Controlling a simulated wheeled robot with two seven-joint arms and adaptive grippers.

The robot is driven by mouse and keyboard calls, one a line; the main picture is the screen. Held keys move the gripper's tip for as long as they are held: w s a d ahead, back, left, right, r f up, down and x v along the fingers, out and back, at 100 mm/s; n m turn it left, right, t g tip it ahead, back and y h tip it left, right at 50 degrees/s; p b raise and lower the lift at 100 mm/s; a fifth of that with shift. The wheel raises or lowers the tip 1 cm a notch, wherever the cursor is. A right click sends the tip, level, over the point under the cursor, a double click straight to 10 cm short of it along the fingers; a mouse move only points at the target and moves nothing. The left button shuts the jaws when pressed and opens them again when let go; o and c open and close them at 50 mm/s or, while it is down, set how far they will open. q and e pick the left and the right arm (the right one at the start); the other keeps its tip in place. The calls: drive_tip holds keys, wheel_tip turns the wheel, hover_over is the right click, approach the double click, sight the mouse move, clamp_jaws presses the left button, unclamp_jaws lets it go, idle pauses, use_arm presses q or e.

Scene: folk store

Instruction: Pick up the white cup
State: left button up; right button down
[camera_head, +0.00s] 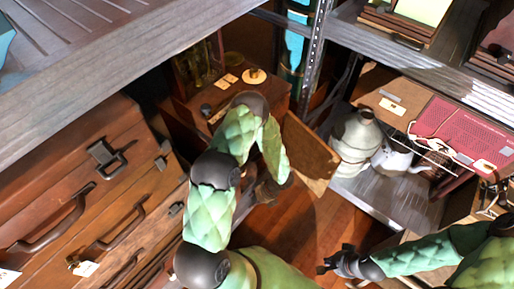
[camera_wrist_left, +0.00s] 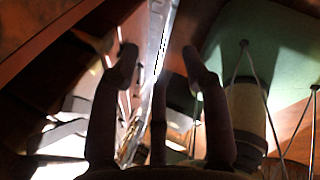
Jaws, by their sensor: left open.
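I cannot make out a white cup for certain in either view. My left gripper shows in the wrist view (camera_wrist_left: 160,68), its dark fingers apart with nothing clearly between them. In the head view it is mostly hidden behind its green padded arm, near the wooden cabinet in the middle. My right gripper (camera_head: 330,264) is at the lower right over the floor, away from the shelf; its fingers are too small to read. A pale cylinder (camera_wrist_left: 246,112) stands right of the left fingers in the wrist view, too dark to identify.
A wooden cabinet (camera_head: 190,103) bears small items at the back. A metal shelf (camera_head: 393,205) at right holds a grey-white jug (camera_head: 357,134), a white teapot (camera_head: 396,158) and a red radio (camera_head: 465,130). Brown suitcases (camera_head: 60,160) fill the left. Wooden floor (camera_head: 300,228) shows between.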

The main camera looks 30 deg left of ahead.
use_arm(q)
drive_tip(key=w+a+r+m+t+y+p, duration=0.1)
drive_tip(key=w+a+r+m+t+y, duration=0.2)
drive_tip(key=w, duration=0.5)
drive_tip(key=w+a+r+m+t+y+p, duration=0.1)
drive_tip(key=w+a+r+m+t+y, duration=0.2)
drive_tip(key=w+a+r+m, duration=0.3)
drive_tip(key=shift+w+a+m, duration=0.7)
drive_tip(key=shift+w+m, duration=0.2)
drive_tip(key=shift+w, duration=0.2)
drive_tip(key=shift+f, duration=0.15)
drive_tip(key=b+x, duration=0.3)
drive_tip(key=x, duration=0.6)
drive_tip(key=shift+w+a, duration=0.1)
drive_tip(key=shift+a, duration=0.05)
drive_tip(key=shift+w+a+f, duration=0.2)
drive_tip(key=shift+a+f, duration=0.15)
drive_tip(key=shift+a, duration=0.25)
clamp_jaws()
